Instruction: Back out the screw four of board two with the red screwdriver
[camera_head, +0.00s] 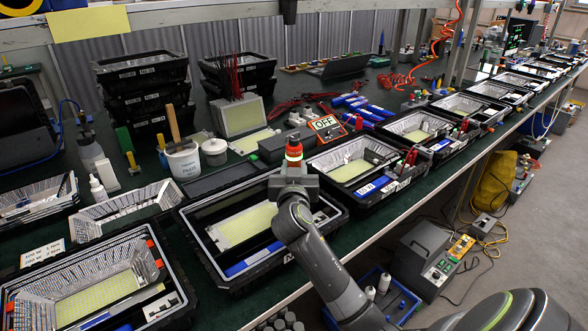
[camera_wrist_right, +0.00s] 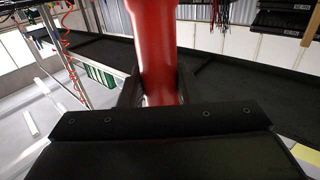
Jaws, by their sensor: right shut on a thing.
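My right gripper (camera_head: 293,168) is shut on the red screwdriver (camera_head: 293,149). It holds the tool over the right part of an open black floodlight housing. In the right wrist view the red handle (camera_wrist_right: 156,45) stands between the dark fingers of the gripper (camera_wrist_right: 157,88). The screwdriver's shaft and tip are hidden. A pale yellow-green LED board (camera_head: 243,226) lies in the housing below, its right side covered by my gripper and arm. Screws on it are too small to tell, and I cannot tell which board is number two. My left gripper is not in view.
Another open housing with a board (camera_head: 95,300) stands at the front left. A further one (camera_head: 350,170) stands right behind my gripper.

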